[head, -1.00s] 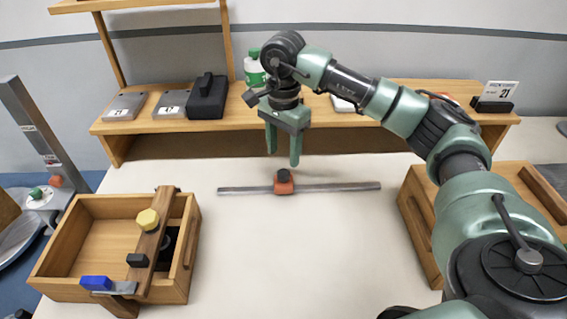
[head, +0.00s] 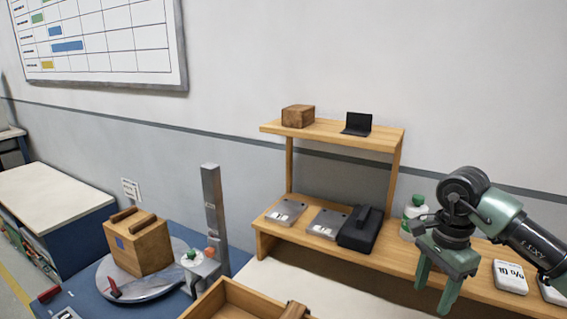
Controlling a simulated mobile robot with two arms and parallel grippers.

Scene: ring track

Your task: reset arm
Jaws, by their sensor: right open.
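My right arm comes in from the right edge in the head view. Its green gripper (head: 434,289) points down with its two fingers apart and nothing between them. It hangs in front of the wooden shelf bench (head: 385,262), above the white tabletop (head: 300,289). My left gripper is not in view. The metal rail seen earlier on the table is out of the picture now.
A wooden tray (head: 232,297) shows at the bottom edge. A wooden box (head: 138,245) sits on a round grey plate (head: 150,290) at left, near a grey post (head: 215,215). A black case (head: 360,230) and a green-capped bottle (head: 413,215) stand on the bench.

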